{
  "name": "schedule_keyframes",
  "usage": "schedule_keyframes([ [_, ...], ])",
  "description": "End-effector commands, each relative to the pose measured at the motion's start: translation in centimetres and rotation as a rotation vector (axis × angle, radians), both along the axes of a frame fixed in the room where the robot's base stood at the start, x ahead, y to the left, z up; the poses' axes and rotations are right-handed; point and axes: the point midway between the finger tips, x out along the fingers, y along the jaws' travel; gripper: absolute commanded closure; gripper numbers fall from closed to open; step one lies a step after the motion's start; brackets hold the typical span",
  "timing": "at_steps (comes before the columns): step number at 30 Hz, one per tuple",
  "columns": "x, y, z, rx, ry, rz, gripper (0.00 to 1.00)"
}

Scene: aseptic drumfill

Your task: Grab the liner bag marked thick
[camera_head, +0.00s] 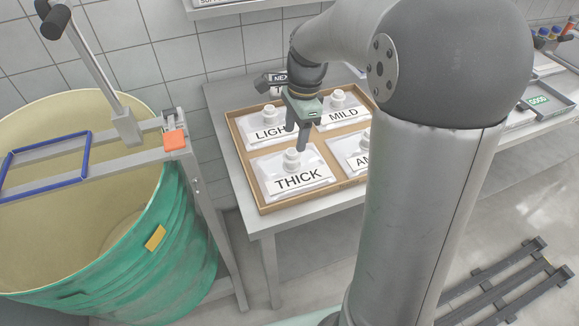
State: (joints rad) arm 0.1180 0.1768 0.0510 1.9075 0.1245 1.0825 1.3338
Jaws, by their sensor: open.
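The liner bag marked THICK (296,178) lies in the near left compartment of a shallow brown tray (263,205) on a grey table. It is a clear-white flat bag with a white spout cap on top. My gripper (298,147) is open and points down over the tray. Its fingers are just above or beside the THICK bag's cap; whether they touch it cannot be told. The bags marked LIGHT (268,124) and MILD (342,113) lie in the far compartments. A bag whose label starts with AM (357,149) lies near right, partly hidden by my arm.
A large green drum (165,255) with a metal frame, blue bar and orange block (175,140) stands left of the table. A dark device (268,82) sits behind the tray. A green GOOD sign (537,100) is at the right. A dark pallet (505,280) lies on the floor.

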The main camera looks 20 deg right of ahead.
Motion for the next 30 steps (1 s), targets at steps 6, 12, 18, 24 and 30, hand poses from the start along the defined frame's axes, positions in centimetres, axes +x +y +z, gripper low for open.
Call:
schedule_keyframes([
  [6,-0.1,0.4,-3.3,0.001,0.002,0.000,0.46],
  [12,0.1,0.4,-4.5,0.001,0.002,0.000,0.46],
  [18,0.5,0.5,-7.6,0.001,0.004,0.001,0.46],
  [24,0.5,0.7,-9.0,0.000,0.000,0.001,0.46],
  [30,0.5,0.7,-9.0,0.000,-0.001,0.001,0.49],
])
